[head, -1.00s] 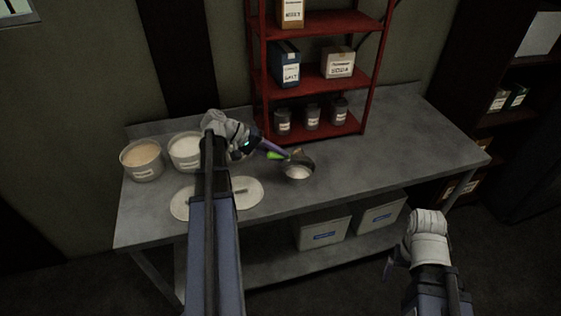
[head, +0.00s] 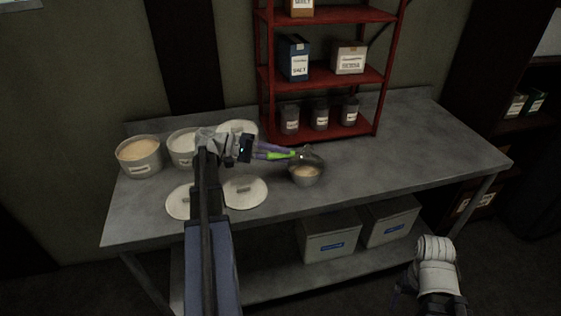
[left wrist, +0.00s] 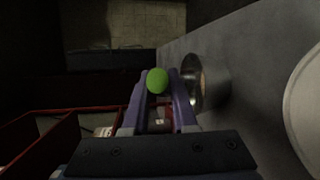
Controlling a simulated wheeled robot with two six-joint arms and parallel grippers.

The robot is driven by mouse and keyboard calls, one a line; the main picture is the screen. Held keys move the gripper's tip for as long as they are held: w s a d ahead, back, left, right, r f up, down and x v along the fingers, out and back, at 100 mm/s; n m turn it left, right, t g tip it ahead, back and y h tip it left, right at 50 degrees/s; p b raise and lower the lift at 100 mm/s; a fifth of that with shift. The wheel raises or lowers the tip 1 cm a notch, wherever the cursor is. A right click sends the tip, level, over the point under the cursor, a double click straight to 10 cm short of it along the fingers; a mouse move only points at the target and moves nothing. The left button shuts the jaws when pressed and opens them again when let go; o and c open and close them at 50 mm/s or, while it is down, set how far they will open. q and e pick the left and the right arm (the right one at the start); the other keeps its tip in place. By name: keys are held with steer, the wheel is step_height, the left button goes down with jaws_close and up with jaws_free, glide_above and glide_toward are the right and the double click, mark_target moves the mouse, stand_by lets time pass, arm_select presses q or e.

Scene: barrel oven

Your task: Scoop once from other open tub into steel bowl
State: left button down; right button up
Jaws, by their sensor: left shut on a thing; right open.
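My left gripper (head: 277,153) is shut on the green handle of a scoop (head: 310,158). The scoop's dark metal head is tilted at the steel bowl's far rim; I cannot tell whether it touches. The steel bowl (head: 305,180) stands on the bench with pale tan material in it. In the left wrist view, the handle's green end (left wrist: 157,80) sits between the purple fingers, beside the bowl (left wrist: 218,80). An open tub with tan contents (head: 141,168) stands at the far left, beside an open tub with white contents (head: 181,158). My right gripper (head: 397,292) is open, low in front of the bench.
Two round pale lids (head: 180,203) (head: 247,192) lie on the bench front. Another round pale top (head: 238,127) is partly hidden behind my left arm. A red shelf (head: 320,77) with boxes and small jars stands behind the bowl. The bench (head: 420,150) is clear at right.

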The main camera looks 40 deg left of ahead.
arm_select(q)
steer(key=shift+a+f+t+h+b, duration=0.2)
steer(key=shift+f+t+h+b, duration=0.25)
steer(key=shift+b, duration=0.6)
arm_select(e)
steer(key=shift+f, duration=1.5)
arm_select(q)
steer(key=shift+r, duration=0.2)
arm_select(e)
steer(key=shift+r, duration=0.1)
